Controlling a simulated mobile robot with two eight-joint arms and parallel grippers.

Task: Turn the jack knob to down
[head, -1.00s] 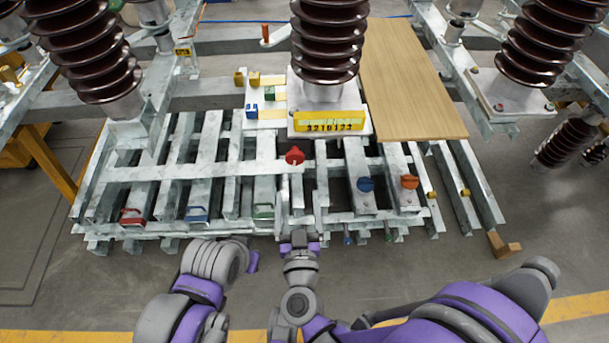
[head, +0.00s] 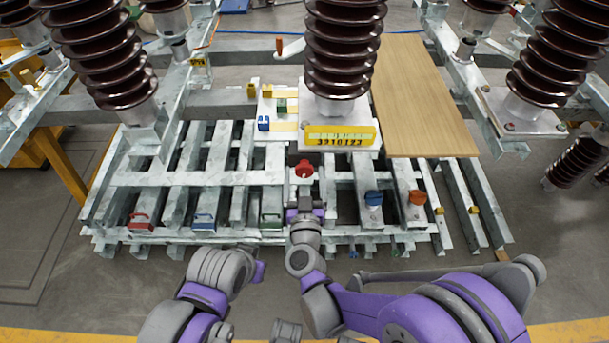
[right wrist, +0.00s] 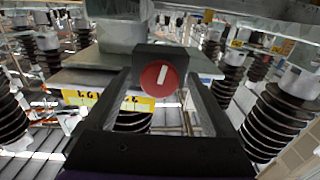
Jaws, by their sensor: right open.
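A round red knob (head: 304,169) sits on the metal frame, just beyond my right gripper in the head view. In the right wrist view the red knob (right wrist: 159,78) shows face on, on a dark box, with a nearly upright white mark. My right gripper (head: 305,205) points at it with its fingers open. In the wrist view the knob appears between the fingers; whether they touch it cannot be told. A blue knob (head: 374,198) and an orange knob (head: 417,197) stand to the right. No label shows which is the jack knob. My left gripper (head: 258,271) is low at left, its fingers unclear.
A brown ribbed insulator (head: 345,50) stands behind a yellow number plate (head: 340,136) above the red knob. Red (head: 141,221), blue (head: 204,221) and green (head: 271,220) handles line the front at left. A wooden board (head: 425,95) lies at back right. Metal beams surround the knob.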

